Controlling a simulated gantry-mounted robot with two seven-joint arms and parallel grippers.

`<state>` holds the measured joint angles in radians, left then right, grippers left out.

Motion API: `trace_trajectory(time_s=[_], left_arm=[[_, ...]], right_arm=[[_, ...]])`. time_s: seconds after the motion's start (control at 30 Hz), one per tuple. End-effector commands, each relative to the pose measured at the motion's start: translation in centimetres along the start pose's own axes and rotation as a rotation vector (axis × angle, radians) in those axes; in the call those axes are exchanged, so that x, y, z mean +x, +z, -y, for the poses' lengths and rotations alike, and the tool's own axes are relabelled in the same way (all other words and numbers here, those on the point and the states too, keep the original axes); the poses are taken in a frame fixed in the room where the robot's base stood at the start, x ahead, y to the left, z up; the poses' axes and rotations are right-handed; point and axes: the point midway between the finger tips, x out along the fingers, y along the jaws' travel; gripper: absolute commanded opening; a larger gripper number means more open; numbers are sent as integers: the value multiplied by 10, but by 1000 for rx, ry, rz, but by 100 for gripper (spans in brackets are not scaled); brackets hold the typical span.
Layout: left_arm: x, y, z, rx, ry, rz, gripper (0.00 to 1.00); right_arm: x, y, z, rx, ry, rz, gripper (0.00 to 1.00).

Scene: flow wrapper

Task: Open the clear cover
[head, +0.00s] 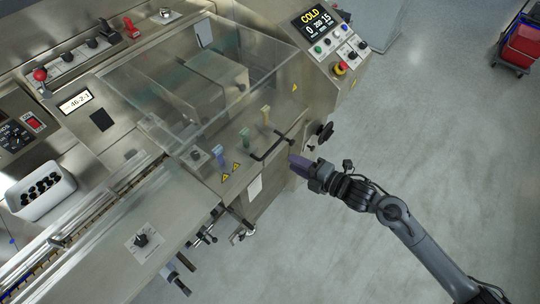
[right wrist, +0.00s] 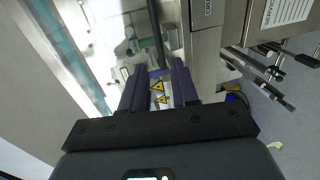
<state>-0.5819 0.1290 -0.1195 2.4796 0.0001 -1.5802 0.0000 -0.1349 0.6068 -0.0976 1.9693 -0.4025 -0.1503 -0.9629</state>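The clear cover (head: 215,112) is a see-through box lying down over the steel machine, in the middle of the head view. A black bar handle (head: 270,149) sits along its front edge. My right gripper (head: 293,160) is just to the right of the handle's near end in the head view. In the right wrist view its two purple-grey fingers (right wrist: 159,68) stand apart. The dark handle bar (right wrist: 158,35) runs up the picture, its lower end near the gap between the fingertips. I cannot tell whether they touch. My left gripper is not in view.
A control panel with a display (head: 312,19) and a red emergency button (head: 340,68) stands right of the cover. A black knob (head: 325,131) sticks out near my gripper. Open floor (head: 440,140) lies to the right.

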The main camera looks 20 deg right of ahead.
Motion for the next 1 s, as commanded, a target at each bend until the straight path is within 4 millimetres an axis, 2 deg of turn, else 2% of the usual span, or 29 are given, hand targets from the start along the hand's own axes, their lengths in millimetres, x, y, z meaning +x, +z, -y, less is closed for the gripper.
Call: trace_trajectory(time_s=[0.17, 0.6, 0.8, 1.0], left_arm=[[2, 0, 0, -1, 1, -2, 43], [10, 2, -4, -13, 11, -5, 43], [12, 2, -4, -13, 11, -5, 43], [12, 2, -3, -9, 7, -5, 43]], right_arm=[[19, 0, -1, 1, 4, 1, 29], [86, 0, 0, 2, 3, 0, 29], [102, 0, 0, 1, 1, 0, 29], [105, 0, -1, 0, 1, 0, 29]])
